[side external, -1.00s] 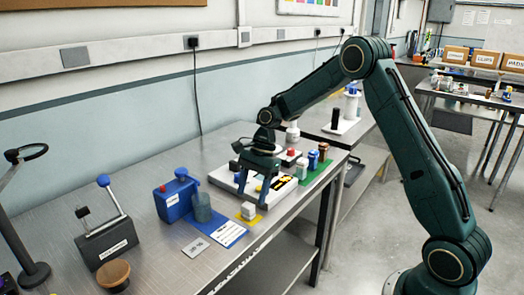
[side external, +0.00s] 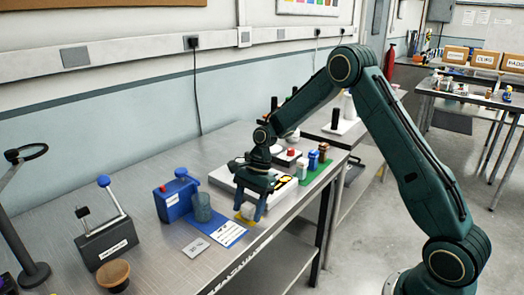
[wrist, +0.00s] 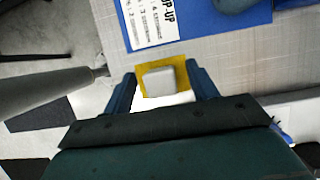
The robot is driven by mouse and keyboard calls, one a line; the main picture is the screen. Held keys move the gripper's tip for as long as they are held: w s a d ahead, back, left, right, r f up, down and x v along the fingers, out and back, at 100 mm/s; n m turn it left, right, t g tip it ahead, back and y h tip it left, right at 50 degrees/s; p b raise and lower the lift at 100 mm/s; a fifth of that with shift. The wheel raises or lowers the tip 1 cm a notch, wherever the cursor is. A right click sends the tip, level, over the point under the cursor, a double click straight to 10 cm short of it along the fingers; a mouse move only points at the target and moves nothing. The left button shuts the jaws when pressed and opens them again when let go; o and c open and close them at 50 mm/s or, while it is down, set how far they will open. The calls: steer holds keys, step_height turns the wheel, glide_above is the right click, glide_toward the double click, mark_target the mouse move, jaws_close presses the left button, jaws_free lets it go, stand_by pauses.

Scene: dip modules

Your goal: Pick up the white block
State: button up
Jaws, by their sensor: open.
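The white block (wrist: 159,81) sits on a small yellow mat (wrist: 184,76) near the table's front edge. In the wrist view it shows between the two blue fingers of my open gripper (wrist: 163,84), with a gap on each side. In the side view my gripper (side external: 248,213) points down over the yellow mat (side external: 244,219), and its fingers hide most of the block there. I cannot tell how far the fingertips are above the mat.
A white board (side external: 222,178) and a green mat with small bottles (side external: 318,176) lie behind and right.

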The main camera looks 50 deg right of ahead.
mark_target(248, 205)
steer(key=c, duration=1.1)
steer(key=shift+o, duration=0.2)
steer(key=shift+r, duration=0.1)
steer(key=shift+r, duration=4.95)
steer(key=shift+o, duration=0.7)
steer(key=w+d+m+t, duration=0.1)
steer(key=w+d+m, duration=0.1)
steer(key=d+m, duration=0.1)
steer(key=w+d+m+t, duration=0.1)
steer(key=w+d+m, duration=0.1)
steer(key=d, duration=0.4)
steer(key=w+d+r+m+t+h, duration=0.1)
steer(key=w+d+m, duration=0.1)
steer(key=d+m, duration=0.2)
steer(key=shift+w+d, duration=0.15)
steer(key=shift+w, duration=0.2)
steer(key=shift+c, duration=0.3)
